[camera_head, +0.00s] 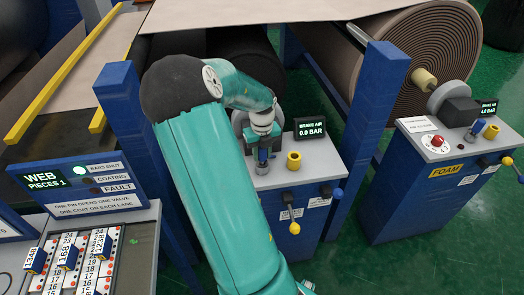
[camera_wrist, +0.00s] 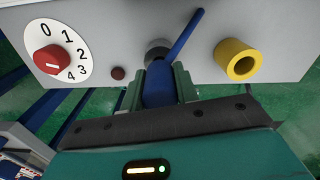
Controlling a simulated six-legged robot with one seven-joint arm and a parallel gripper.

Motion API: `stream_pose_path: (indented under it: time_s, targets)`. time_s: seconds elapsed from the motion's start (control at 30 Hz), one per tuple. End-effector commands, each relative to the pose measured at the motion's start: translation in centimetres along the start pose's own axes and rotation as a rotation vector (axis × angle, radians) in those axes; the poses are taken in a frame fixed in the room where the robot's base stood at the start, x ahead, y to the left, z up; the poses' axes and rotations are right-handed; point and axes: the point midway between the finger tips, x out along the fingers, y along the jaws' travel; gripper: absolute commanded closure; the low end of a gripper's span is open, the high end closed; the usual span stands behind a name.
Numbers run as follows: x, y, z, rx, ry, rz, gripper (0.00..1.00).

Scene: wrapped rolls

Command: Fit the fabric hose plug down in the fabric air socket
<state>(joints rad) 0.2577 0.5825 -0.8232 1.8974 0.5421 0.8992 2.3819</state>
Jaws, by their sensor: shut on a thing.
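The hose plug (camera_wrist: 159,88) is blue with a grey round end. In the wrist view it sits between the two green fingers of my gripper (camera_wrist: 160,88), which are shut on it. In the head view my gripper (camera_head: 262,146) is over the left part of the middle cabinet top, with the blue plug (camera_head: 263,157) below it. The yellow round socket (camera_head: 294,160) stands on that top, right of the plug and apart from it. Its open hole shows in the wrist view (camera_wrist: 238,61). I cannot tell whether the plug's lower end touches the cabinet.
The middle cabinet (camera_head: 300,178) has a BRAKE AIR display (camera_head: 309,127) reading 0.0 BAR. A red dial (camera_wrist: 51,59) lies left of the plug. Blue posts (camera_head: 376,100) flank the cabinet. A FOAM cabinet (camera_head: 420,190) with a similar plug and socket stands right. A WEB panel (camera_head: 85,185) stands left.

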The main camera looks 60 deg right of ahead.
Motion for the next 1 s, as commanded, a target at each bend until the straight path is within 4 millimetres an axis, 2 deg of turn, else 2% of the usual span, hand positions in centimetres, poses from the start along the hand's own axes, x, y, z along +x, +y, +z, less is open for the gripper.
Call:
stream_pose_path:
  time_s: [0.5, 0.53, 0.63, 1.0]
  targets:
    - [1.2, 0.0, 0.0, 0.001, 0.001, -0.001, 0.96]
    - [1.1, 0.0, 0.0, 0.001, 0.0, -0.001, 0.64]
    - [1.1, 0.0, 0.0, 0.001, 0.0, -0.001, 0.44]
    - [0.7, 0.0, 0.0, 0.0, -0.001, 0.0, 0.44]
